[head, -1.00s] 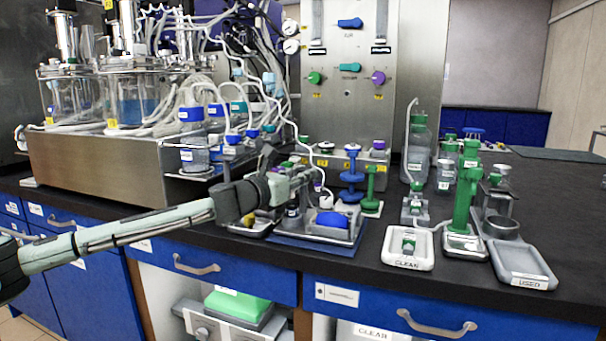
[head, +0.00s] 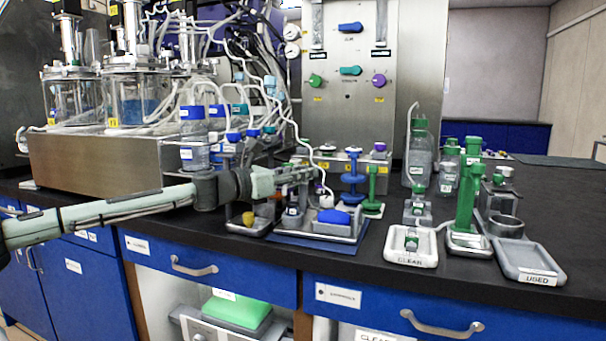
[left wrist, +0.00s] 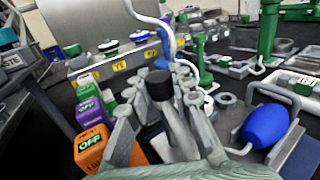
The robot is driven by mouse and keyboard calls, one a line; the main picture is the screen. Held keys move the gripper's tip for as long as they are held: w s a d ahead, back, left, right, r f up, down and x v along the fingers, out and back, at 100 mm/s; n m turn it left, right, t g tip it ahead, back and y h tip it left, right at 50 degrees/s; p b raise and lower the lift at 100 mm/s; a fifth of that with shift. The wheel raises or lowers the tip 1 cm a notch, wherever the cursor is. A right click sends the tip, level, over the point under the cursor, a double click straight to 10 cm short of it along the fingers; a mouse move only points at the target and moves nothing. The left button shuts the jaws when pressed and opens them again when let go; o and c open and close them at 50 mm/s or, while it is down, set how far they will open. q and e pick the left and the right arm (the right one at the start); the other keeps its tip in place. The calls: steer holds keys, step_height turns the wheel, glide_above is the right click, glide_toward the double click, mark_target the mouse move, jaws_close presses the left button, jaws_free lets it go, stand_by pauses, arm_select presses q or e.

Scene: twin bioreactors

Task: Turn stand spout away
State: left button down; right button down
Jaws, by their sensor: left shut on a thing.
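My left gripper (head: 308,174) reaches in from the left, above the small station on the blue mat (head: 287,240). In the left wrist view its fingers (left wrist: 158,88) stand on either side of a grey, black-topped upright piece (left wrist: 160,84). They look closed on it. I cannot tell whether this piece is the stand spout; its lower part is hidden. The blue bulb (head: 331,217) lies on the grey station right of the gripper, and also shows in the left wrist view (left wrist: 267,125). My right gripper is not in view.
Blue (head: 353,179) and green (head: 373,186) stands are close on the right. Farther right are a taller green stand (head: 465,205), the CLEAN tray (head: 403,256) and the USED tray (head: 523,258). Orange, purple and green blocks (left wrist: 92,148) sit left of the fingers. A white tube hangs nearby.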

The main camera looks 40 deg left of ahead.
arm_select(q)
steer(key=c, duration=1.3)
jaws_free()
steer(key=shift+d, duration=0.2)
steer(key=shift+n+y, duration=0.3)
steer(key=shift+y, duration=0.1)
